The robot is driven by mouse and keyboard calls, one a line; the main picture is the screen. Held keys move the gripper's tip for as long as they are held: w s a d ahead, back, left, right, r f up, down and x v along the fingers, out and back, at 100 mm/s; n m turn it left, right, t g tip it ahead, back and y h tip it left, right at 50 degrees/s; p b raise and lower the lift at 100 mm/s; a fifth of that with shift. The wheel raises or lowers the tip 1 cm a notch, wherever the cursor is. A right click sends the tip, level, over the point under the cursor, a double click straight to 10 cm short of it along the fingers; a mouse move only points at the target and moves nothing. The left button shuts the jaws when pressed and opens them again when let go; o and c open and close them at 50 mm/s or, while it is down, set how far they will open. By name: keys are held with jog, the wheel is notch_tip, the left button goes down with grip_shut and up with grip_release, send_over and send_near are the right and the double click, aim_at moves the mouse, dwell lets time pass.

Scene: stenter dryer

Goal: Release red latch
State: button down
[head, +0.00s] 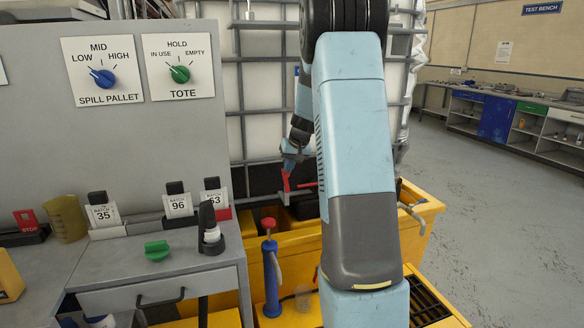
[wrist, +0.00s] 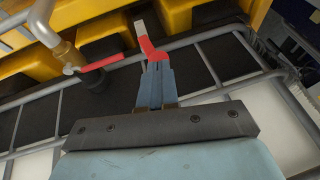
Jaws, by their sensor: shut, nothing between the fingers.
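My gripper (wrist: 157,68) is shut with nothing between its fingers. In the wrist view its fingertips are right at a bent red latch (wrist: 150,48) with a pale end; they seem to touch or nearly touch it. The latch lies beyond the tips, across the tank's cage frame. In the head view my gripper (head: 289,163) points down in front of the caged white tank, and the red latch (head: 286,181) shows just below it. My arm hides part of the area to the right.
A thin red lever (wrist: 102,62) sits beside the latch on a brass-coloured pipe fitting (wrist: 62,52). Grey cage bars (wrist: 215,75) surround the gripper. The yellow spill pallet (head: 425,207) is below. A control cabinet (head: 215,120) stands left; open floor (head: 490,210) lies right.

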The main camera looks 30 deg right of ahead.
jog(key=shift+s+d, duration=0.1)
jog(key=shift+d, duration=0.1)
jog(key=shift+s+d+r, duration=1.4)
jog(key=shift+d+r, duration=0.05)
jog(key=shift+r, duration=1.5)
jog(key=shift+s+d+r, duration=1.4)
jog(key=shift+d+r, duration=0.05)
jog(key=shift+r, duration=1.45)
jog(key=a+x, duration=0.2)
jog(key=x, duration=1.1)
jog(key=shift+a+y, duration=0.3)
jog(key=shift+a, duration=0.05)
jog(key=shift+a, duration=0.1)
